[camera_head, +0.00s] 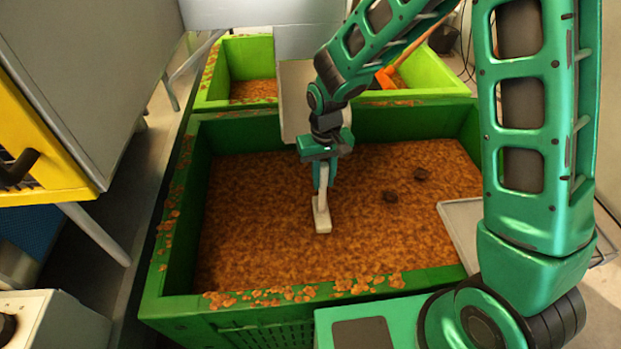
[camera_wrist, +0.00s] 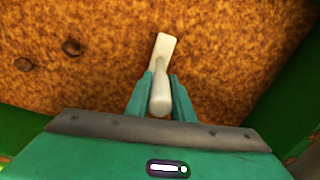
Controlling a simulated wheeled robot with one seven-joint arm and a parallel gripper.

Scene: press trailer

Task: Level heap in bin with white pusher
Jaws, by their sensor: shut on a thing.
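The green bin (camera_head: 175,258) stands in front of me, holding a brown-orange crumbly heap (camera_head: 265,215) that looks spread broadly across it. My gripper (camera_head: 322,182) is over the middle of the bin, shut on the handle of the white pusher (camera_head: 322,217). The pusher's head points down at the brown surface; I cannot tell whether it touches. In the wrist view the white pusher (camera_wrist: 161,62) sticks out between the two green fingers (camera_wrist: 160,95). Two dark round spots, one nearer (camera_head: 389,197) and one farther (camera_head: 420,174), lie on the surface right of the pusher.
A lighter green bin (camera_head: 215,88) with an orange tool (camera_head: 385,78) stands behind. A grey tray (camera_head: 462,228) sits at the bin's right. Crumbs lie along the front rim (camera_head: 300,294). A grey and yellow machine (camera_head: 45,135) stands left.

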